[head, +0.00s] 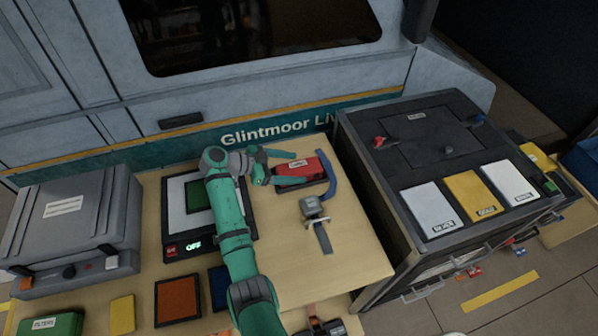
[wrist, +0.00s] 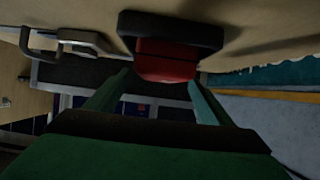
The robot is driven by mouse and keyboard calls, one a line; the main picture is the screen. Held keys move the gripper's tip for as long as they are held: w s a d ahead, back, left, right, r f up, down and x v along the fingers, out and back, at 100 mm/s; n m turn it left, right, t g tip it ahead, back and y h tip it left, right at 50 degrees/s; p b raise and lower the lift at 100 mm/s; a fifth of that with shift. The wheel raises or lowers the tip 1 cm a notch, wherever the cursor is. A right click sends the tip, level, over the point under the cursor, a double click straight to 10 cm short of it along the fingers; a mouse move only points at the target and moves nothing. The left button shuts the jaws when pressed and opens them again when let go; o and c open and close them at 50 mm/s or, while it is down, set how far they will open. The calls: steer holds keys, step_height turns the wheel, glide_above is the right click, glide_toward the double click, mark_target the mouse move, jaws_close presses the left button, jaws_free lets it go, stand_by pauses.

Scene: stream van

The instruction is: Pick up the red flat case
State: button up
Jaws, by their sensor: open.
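The red flat case (head: 309,167) has a white label and sits in a dark holder (head: 327,184) on the wooden table, near the van's side. In the wrist view the red case (wrist: 165,66) shows ahead, between the lines of the two green fingers, with the dark holder (wrist: 172,28) around its upper part. My gripper (head: 288,167) is open at the left end of the case, one finger on each side. The wrist view also shows my gripper (wrist: 160,84) open with nothing gripped. I cannot tell whether the fingers touch the case.
A grey metal clamp (head: 311,208) stands in front of the case, with a blue curved strip (head: 331,178) to the right. A large dark case (head: 370,190) with white and yellow panels stands farther right.

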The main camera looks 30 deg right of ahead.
steer(key=c, duration=1.4)
steer(key=shift+r, duration=0.2)
